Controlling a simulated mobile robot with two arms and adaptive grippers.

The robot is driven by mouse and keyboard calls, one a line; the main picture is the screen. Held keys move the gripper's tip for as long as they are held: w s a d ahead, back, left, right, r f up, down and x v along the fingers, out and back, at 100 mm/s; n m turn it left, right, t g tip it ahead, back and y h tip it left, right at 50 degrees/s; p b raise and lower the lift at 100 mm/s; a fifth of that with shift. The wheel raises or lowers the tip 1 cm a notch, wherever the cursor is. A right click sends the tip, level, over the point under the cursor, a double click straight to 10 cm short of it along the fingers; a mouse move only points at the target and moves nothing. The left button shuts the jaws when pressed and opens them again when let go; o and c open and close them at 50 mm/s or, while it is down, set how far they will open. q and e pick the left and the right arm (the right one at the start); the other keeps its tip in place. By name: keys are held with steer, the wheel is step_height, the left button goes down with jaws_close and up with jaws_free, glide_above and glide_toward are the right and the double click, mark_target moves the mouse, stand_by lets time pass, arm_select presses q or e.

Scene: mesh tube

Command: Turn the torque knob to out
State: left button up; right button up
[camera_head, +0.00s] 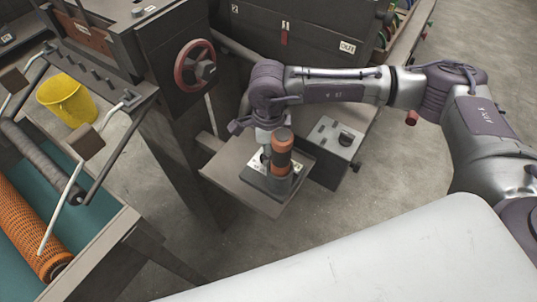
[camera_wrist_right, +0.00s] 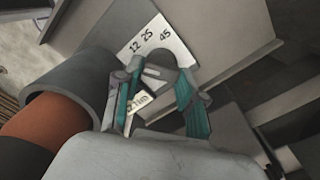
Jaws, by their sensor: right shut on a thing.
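In the head view my right gripper (camera_head: 264,152) reaches down behind an upright orange and black cylinder (camera_head: 281,155), which hides the knob there. This cylinder stands close on the left in the wrist view (camera_wrist_right: 45,120). My left gripper is out of view.
The dark base sits on a small grey shelf (camera_head: 222,175). Beside it is a grey box with a black knob (camera_head: 338,147). A red handwheel (camera_head: 195,64), a yellow bucket (camera_head: 68,99) and an orange mesh roll (camera_head: 28,228) are farther left. A cabinet carries an OUT label (camera_head: 347,46).

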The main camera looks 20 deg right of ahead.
steer(key=o, duration=1.1)
steer(key=shift+o, duration=0.2)
step_height(320, 180, up, 12)
